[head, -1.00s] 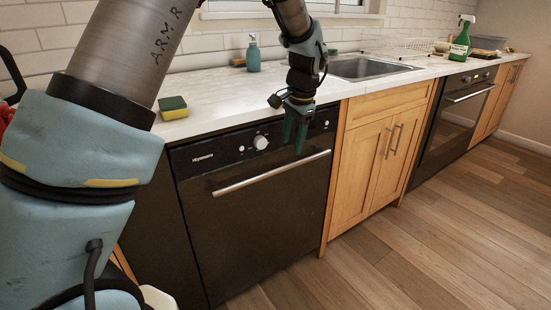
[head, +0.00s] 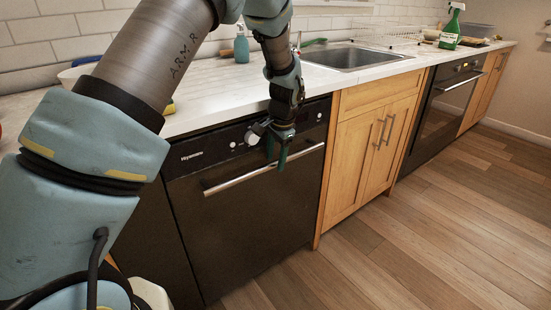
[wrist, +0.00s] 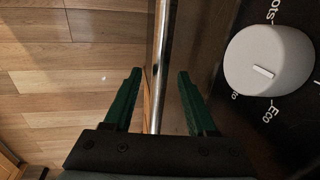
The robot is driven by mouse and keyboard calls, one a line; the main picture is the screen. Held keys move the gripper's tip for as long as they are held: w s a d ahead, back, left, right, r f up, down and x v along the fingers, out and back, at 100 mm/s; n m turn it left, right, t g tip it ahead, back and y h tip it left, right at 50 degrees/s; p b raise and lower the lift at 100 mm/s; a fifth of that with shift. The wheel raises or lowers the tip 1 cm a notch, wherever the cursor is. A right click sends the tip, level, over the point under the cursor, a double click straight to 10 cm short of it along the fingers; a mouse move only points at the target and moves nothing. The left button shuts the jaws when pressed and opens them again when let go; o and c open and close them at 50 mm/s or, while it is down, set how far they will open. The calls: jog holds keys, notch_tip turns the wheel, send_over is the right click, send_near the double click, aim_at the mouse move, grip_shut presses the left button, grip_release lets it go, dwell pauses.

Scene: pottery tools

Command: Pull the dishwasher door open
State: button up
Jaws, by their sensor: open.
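The dishwasher door (head: 245,235) is black, upright and shut. Its silver bar handle (head: 235,181) runs across the upper front, below the control panel. My gripper (head: 279,160), with green fingers, is at the right half of the handle, pointing down. In the wrist view, my gripper (wrist: 159,72) is open, with the handle (wrist: 160,40) showing between its two fingers. Neither finger visibly touches the bar. I cannot tell how far the fingertips reach past it.
A white control knob (wrist: 268,60) sticks out close beside the right finger. The white countertop (head: 215,98) is above, with a sink (head: 358,57). Wooden cabinets (head: 368,150) stand to the right. The wood floor (head: 400,250) in front is clear.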

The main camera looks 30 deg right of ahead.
jog(key=shift+f, duration=0.2)
grip_shut()
dwell(0.4)
dwell(1.0)
